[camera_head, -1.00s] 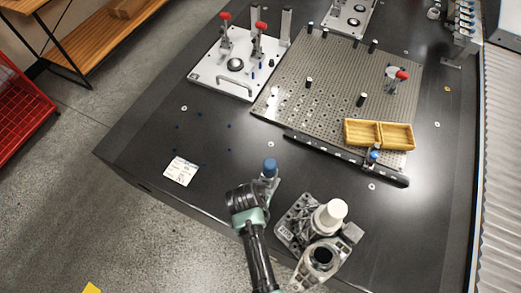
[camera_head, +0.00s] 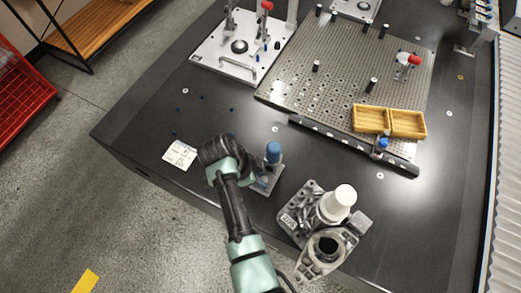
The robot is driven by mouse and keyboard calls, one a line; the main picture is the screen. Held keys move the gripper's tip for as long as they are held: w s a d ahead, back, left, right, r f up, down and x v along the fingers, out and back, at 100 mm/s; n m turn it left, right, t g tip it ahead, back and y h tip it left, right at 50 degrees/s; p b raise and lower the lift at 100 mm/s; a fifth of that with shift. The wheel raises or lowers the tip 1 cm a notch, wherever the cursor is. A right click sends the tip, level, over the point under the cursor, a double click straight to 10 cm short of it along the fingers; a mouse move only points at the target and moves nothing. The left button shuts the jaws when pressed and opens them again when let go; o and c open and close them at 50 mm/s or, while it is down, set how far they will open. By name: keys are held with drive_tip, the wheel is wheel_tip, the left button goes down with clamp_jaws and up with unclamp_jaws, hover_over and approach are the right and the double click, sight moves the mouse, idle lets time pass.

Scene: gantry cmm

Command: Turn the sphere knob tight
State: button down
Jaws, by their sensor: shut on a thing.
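A blue rounded knob (camera_head: 273,152) stands upright on a small grey stand (camera_head: 264,181) near the table's front edge; I take it for the sphere knob. My gripper (camera_head: 248,178) is at the left side of this stand, below the blue top. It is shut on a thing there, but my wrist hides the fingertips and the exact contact. I cannot tell how tight the knob sits.
A grey casting with a white cylinder (camera_head: 338,203) stands close to the right. Behind are a perforated plate (camera_head: 335,75), a yellow two-part tray (camera_head: 372,119), and a white clamp plate (camera_head: 220,62). A white card (camera_head: 180,154) lies left, with bare table around it.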

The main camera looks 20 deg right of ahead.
drive_tip(key=shift+w+m+g+y+b, duration=0.1)
drive_tip(key=shift+m+g+y+b, duration=0.35)
drive_tip(key=shift+m, duration=0.75)
drive_tip(key=shift+h, duration=0.25)
drive_tip(key=c, duration=0.9)
unclamp_jaws()
drive_tip(key=shift+r, duration=0.1)
drive_tip(key=v, duration=1.2)
drive_tip(key=shift+r, duration=0.35)
drive_tip(key=shift+w+a, duration=0.1)
drive_tip(key=shift+w, duration=0.1)
